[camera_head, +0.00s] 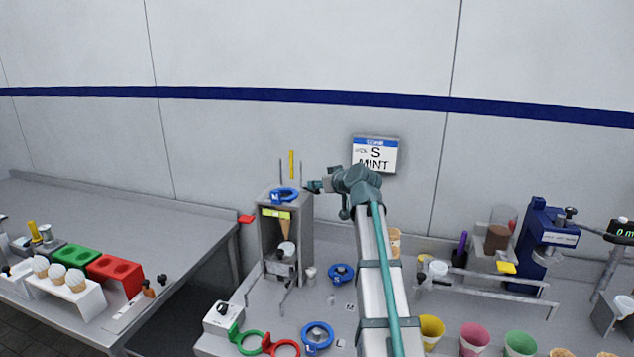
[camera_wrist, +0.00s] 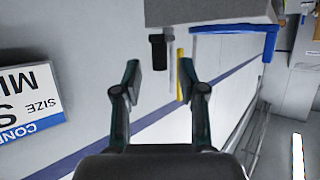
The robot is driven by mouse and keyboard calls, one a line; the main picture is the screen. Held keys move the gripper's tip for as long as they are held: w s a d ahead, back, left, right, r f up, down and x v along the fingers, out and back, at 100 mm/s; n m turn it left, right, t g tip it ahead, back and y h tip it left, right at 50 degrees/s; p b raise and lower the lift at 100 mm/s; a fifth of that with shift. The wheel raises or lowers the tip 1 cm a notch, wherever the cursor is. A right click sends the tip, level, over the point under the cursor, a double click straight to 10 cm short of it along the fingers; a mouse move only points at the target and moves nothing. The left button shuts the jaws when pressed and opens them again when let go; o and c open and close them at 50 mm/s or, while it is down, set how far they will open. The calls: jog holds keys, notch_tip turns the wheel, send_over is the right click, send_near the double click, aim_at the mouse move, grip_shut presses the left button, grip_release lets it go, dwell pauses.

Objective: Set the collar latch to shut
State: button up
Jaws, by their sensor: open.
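A grey cone dispenser (camera_head: 302,225) stands against the wall with a blue ring collar (camera_head: 285,195) on top. A cone (camera_head: 286,229) hangs inside it. My gripper (camera_head: 313,186) is just right of the collar, at about its height in the picture. In the wrist view, which is upside down, my gripper (camera_wrist: 160,80) is open and empty. A small black piece on a stem (camera_wrist: 158,50) shows beyond the gap between the fingers, below a grey block (camera_wrist: 210,11). It may be the collar latch; I cannot tell its setting. A blue part (camera_wrist: 240,28) lies to its right.
A yellow rod (camera_head: 291,164) rises above the dispenser, and a red tab (camera_head: 246,219) sticks out at its left. Loose blue rings (camera_head: 341,273), cups (camera_head: 474,338) and a blue machine (camera_head: 541,240) occupy the counter.

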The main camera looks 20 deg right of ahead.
jog(key=shift+x, duration=1.15)
grip_shut()
